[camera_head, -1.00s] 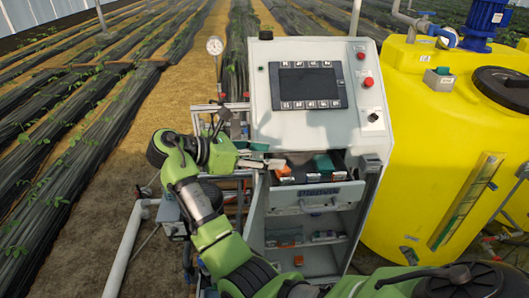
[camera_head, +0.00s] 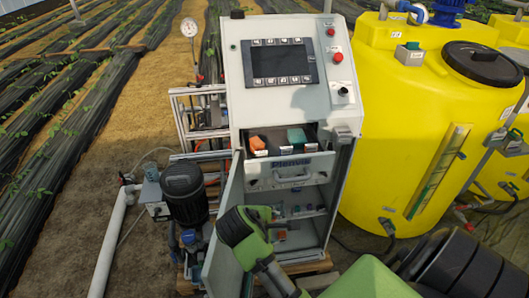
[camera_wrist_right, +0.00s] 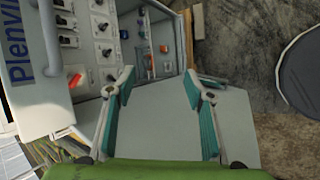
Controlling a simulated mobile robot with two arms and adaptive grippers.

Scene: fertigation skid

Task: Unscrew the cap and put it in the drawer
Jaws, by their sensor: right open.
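The open drawer (camera_head: 254,171) juts from the front of the grey control cabinet in the head view. It holds an orange item (camera_head: 258,143) and a teal item (camera_head: 297,136) behind small white labels. The drawer front (camera_wrist_right: 30,98) and its handle also show at the left of the right wrist view. I cannot make out the cap in either view. My right gripper (camera_wrist_right: 158,88) is open in the right wrist view, with nothing between its teal-padded fingers. Its fingers are in front of the cabinet's lower part. My left gripper is not in view.
The cabinet's lower door (camera_head: 222,222) stands open, with small items on the shelves inside. A black motor (camera_head: 185,192) and white pipe (camera_head: 105,245) are to the left. A yellow tank (camera_head: 405,140) stands close on the right. One of my green arm links is low in front of the cabinet.

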